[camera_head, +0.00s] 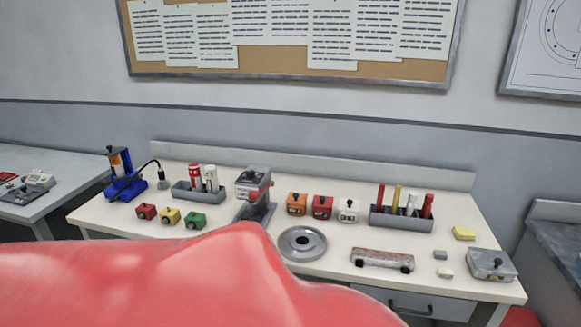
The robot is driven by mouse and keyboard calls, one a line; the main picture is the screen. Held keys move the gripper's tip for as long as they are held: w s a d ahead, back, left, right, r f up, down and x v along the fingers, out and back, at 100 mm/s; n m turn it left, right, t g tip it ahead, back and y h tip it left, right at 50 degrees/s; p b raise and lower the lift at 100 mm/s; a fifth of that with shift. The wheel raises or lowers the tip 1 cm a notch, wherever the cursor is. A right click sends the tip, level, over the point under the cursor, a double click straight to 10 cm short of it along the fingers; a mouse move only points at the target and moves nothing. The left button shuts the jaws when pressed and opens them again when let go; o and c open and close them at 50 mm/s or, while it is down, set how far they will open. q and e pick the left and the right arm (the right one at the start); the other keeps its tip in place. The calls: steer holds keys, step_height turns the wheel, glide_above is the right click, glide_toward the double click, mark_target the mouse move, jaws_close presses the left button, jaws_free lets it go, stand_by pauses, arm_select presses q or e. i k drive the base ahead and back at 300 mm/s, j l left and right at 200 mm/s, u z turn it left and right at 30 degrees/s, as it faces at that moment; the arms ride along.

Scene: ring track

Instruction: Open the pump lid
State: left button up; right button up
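Neither of my grippers shows in the head view. A blue device (122,177) with a dark upright part and a black hose stands at the left end of the workbench. A grey machine (252,182) with a red part on its front stands near the bench's middle. I cannot tell for sure which of these is the pump.
A large red curved surface (150,285) fills the lower left foreground and hides part of the bench (235,239). Small coloured boxes, a grey disc (303,243), a rusty bar (383,259) and a tool holder (402,221) stand on the bench. Another table (60,205) is at left.

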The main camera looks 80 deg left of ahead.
mark_target(111, 151)
steer(key=k+u, duration=0.1)
steer(key=u, duration=0.35)
steer(key=k+j+u, duration=0.1)
steer(key=u, duration=0.35)
steer(key=k+j+u, duration=0.1)
steer(key=j+u, duration=0.15)
steer(key=u, duration=0.25)
steer(key=j+u, duration=0.15)
steer(key=u, duration=0.3)
steer(key=k+j+u, duration=0.25)
steer(key=j, duration=0.7)
steer(key=i+j+u, duration=0.1)
steer(key=j+u, duration=0.2)
steer(key=j, duration=0.6)
